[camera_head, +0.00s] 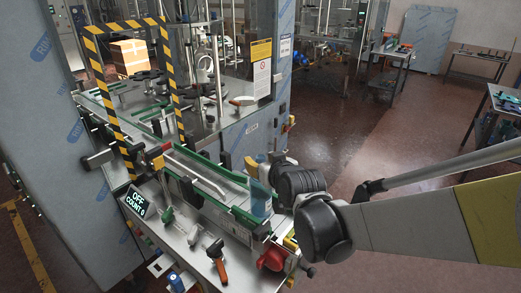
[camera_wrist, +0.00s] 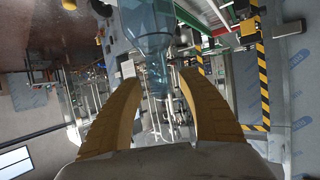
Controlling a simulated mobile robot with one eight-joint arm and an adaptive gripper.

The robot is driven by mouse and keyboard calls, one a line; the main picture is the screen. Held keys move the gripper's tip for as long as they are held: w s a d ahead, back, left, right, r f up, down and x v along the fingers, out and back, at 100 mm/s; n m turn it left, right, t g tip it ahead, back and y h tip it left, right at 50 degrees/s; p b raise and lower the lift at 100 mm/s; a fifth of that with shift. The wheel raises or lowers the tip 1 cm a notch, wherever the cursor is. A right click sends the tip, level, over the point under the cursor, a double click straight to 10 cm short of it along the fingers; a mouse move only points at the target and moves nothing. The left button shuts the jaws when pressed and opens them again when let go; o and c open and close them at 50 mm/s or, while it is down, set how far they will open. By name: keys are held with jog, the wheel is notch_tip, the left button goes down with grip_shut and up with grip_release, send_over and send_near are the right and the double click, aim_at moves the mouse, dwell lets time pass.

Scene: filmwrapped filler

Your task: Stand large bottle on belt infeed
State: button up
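The large bottle (camera_head: 260,199) is translucent blue and looks upright at the near end of the green-railed conveyor belt (camera_head: 205,182). In the wrist view the bottle (camera_wrist: 146,32) shows at the top centre, its narrower neck reaching down between my finger tips. My gripper (camera_head: 257,166) is at the top of the bottle in the head view. In the wrist view its two yellow fingers (camera_wrist: 158,82) are apart, with visible gaps beside the neck. I cannot tell exactly how the bottle's base meets the belt.
A yellow-black striped frame (camera_head: 131,90) spans the belt farther in, with a cardboard box (camera_head: 129,57) behind it. A display (camera_head: 137,203) reads OFF, COUNT 0. A red knob (camera_head: 272,259) and an orange-handled tool (camera_head: 217,259) are near the front edge. Open floor lies right.

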jog(key=shift+r, duration=0.15)
jog(key=shift+s+d+r, duration=0.1)
jog(key=shift+s+r, duration=0.05)
jog(key=shift+s, duration=0.1)
jog(key=p+v, duration=0.3)
jog(key=v, duration=0.8)
jog(key=s+d+f+m+g+h, duration=0.2)
jog(key=s+d+g, duration=0.1)
jog(key=s+d, duration=0.4)
jog(key=s+d+f+m+g+h, duration=0.1)
jog(key=s+d+f+g+h, duration=0.1)
jog(key=s+d, duration=0.6)
jog(key=shift+s+f+m+g, duration=0.35)
jog(key=shift+s+m+g, duration=0.05)
jog(key=shift+s, duration=0.7)
jog(key=shift+a, duration=0.1)
